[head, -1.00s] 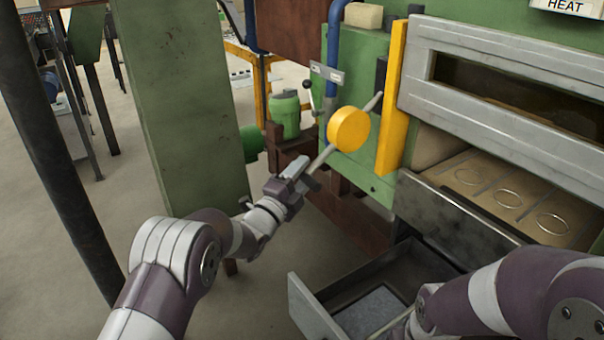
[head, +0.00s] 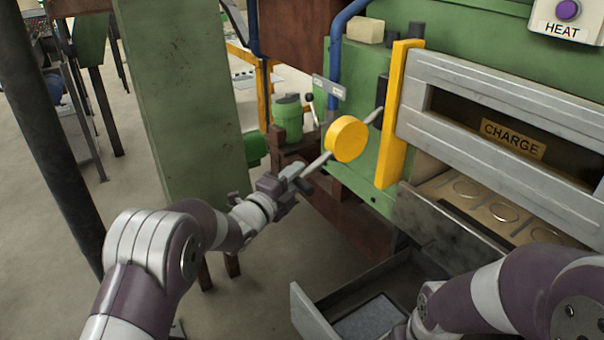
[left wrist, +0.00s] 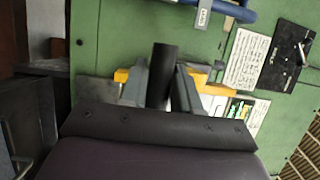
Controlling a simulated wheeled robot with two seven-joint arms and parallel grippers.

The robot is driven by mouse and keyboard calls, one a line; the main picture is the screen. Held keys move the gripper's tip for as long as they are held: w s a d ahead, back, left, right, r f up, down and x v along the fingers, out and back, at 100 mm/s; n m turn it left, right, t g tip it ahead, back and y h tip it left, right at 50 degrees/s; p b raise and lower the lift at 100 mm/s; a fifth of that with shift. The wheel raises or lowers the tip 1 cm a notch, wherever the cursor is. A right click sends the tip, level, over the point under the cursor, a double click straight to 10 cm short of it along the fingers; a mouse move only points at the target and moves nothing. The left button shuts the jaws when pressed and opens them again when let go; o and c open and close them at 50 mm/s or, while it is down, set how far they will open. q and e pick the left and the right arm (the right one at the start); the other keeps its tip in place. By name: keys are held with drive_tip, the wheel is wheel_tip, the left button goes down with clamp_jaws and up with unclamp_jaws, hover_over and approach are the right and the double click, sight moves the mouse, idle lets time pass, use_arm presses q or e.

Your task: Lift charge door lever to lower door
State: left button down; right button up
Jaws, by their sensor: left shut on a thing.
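The charge door lever is a grey rod (head: 318,161) through a round yellow hub (head: 346,138) on the green furnace wall. It slants from lower left to upper right. My left gripper (head: 294,181) is shut on its lower left end. In the left wrist view, a dark round bar (left wrist: 161,75) stands between the two fingers (left wrist: 160,92). The grey ribbed charge door (head: 500,155) hangs at the right, with a dark slot and a CHARGE plate (head: 513,139). A gap below it shows the hearth. My right arm shows at the lower right; its gripper is not in view.
A green post (head: 190,100) stands close to my left arm. A yellow upright guide (head: 398,115) is beside the door. An open grey drawer (head: 312,312) lies below the furnace. A HEAT button box (head: 566,20) is at the upper right.

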use_arm(q)
wheel_tip(320, 180, up, 29)
drive_tip(key=w+d+m+g+y+p, duration=0.1)
drive_tip(key=g+y+p, duration=0.3)
drive_tip(key=p, duration=3)
drive_tip(key=shift+w+d+r+m+g+y, duration=0.15)
drive_tip(key=shift+d+m+g+y, duration=0.15)
drive_tip(key=shift+d+m+g, duration=0.35)
